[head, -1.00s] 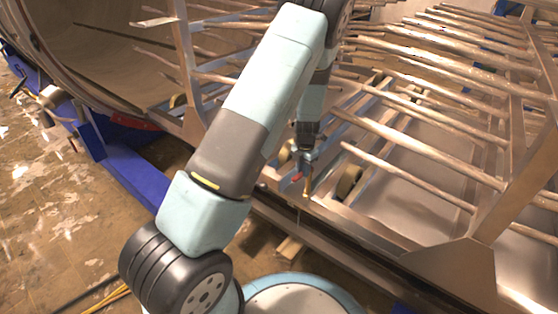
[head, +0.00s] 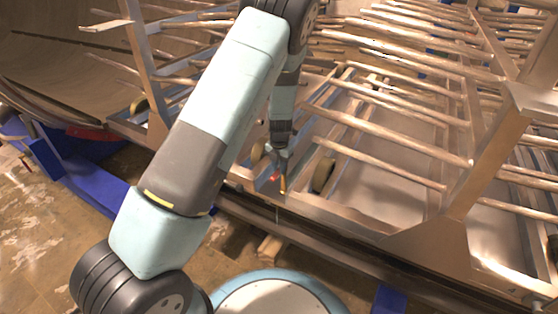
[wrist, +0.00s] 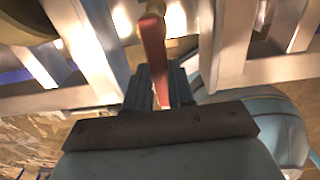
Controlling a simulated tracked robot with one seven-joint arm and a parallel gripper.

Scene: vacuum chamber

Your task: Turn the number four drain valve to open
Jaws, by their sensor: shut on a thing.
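The valve shows as a red lever handle (wrist: 153,45) with a brass-coloured body (wrist: 176,20) at its far end, at the top of the wrist view. My gripper (wrist: 160,90) is shut on the red handle, which runs down between its two dark fingers. In the head view my gripper (head: 279,158) is low at the near rail of the rack, with a bit of red handle (head: 275,178) and the brass-coloured part (head: 283,185) just below it. No number on the valve can be read.
A metal rack with long rods (head: 385,140) stands behind and right of the gripper. Its near rail (head: 330,212) runs close by, with a round wheel (head: 323,175) beside the valve. Metal bars flank the handle in the wrist view. A blue beam (head: 90,190) lies at left.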

